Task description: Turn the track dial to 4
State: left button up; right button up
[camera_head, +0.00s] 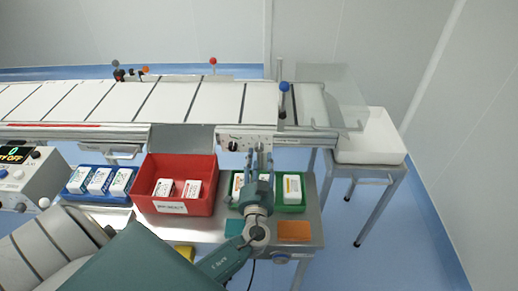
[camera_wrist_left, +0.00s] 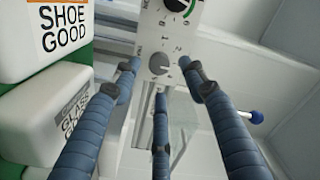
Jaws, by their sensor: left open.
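A small grey dial (camera_wrist_left: 160,64) with numbers printed around it sits on a white panel (camera_wrist_left: 150,30) in the left wrist view. It appears to be the track dial, but its pointer setting is too small to read. My left gripper (camera_wrist_left: 160,78) is open, with its blue fingers spread around the dial's left, right and near sides. I see no clear contact. In the head view, my left gripper (camera_head: 259,157) is at the conveyor's front panel (camera_head: 225,138), and its fingers hide the grey dial. My right gripper is not in view.
A black dial (camera_wrist_left: 178,5) with a green arc is close above the grey one; its black knob (camera_head: 233,146) shows in the head view. White boxes (camera_wrist_left: 55,40) stand left of the fingers. A red bin (camera_head: 178,170) and green tray (camera_head: 305,187) are below the conveyor (camera_head: 205,98).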

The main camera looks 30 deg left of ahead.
aim_at(259, 151)
pick_arm(q)
jog(key=x, duration=0.4)
jog(key=shift+w+a+p, duration=0.1)
jog(key=shift+w+p, duration=0.1)
jog(key=shift+p, duration=0.1)
jog(key=shift+f, duration=0.1)
jog(key=c, duration=1)
grip_shut()
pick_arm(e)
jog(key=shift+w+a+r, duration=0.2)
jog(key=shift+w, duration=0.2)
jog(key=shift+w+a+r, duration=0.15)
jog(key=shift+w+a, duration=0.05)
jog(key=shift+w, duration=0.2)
